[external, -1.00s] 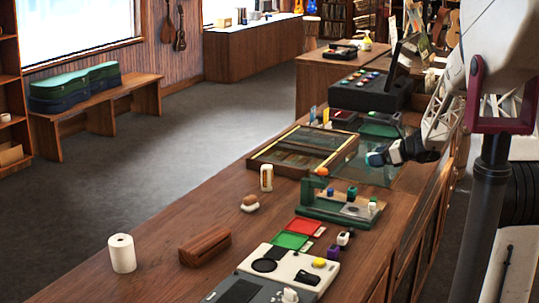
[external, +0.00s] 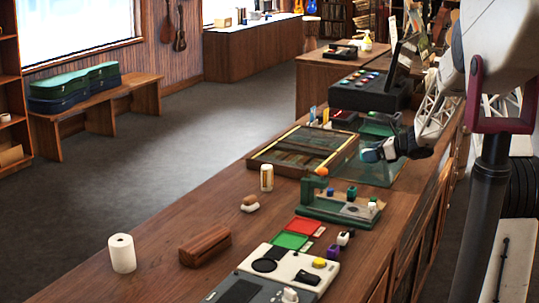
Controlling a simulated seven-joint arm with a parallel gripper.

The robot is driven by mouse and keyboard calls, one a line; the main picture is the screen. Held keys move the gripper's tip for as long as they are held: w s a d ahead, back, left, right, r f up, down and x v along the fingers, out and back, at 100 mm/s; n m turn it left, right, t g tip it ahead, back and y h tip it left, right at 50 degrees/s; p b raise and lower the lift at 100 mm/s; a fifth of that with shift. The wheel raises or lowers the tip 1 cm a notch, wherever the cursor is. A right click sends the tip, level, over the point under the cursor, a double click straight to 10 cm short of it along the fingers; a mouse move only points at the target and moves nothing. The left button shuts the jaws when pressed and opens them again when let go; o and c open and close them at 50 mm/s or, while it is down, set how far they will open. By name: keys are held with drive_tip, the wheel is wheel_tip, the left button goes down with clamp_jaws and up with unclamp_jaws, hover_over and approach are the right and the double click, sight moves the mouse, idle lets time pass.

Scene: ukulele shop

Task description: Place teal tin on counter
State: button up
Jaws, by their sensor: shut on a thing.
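My gripper (external: 379,151) is at the right end of the glass-topped wooden case, above the counter (external: 160,240). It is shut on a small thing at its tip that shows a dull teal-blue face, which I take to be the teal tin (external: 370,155). The tin is small and partly covered by the fingers. It appears to be held in front of a greenish glass panel (external: 385,175), and I cannot tell its exact height above the counter.
The wooden case (external: 290,165) and a green device (external: 325,208) stand close to my gripper. A cream can (external: 266,178), a white roll (external: 122,253) and a brown wooden block (external: 205,246) stand further left. The counter between them has bare wood.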

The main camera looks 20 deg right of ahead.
drive_tip(key=shift+f, duration=1.55)
drive_tip(key=shift+f, duration=0.15)
drive_tip(key=o, duration=0.9)
drive_tip(key=shift+s+r, duration=0.1)
drive_tip(key=shift+r, duration=0.1)
drive_tip(key=shift+s+d+r, duration=0.25)
drive_tip(key=shift+s+d, duration=0.2)
drive_tip(key=shift+d, duration=0.1)
drive_tip(key=v, duration=1)
drive_tip(key=shift+s+r, duration=0.1)
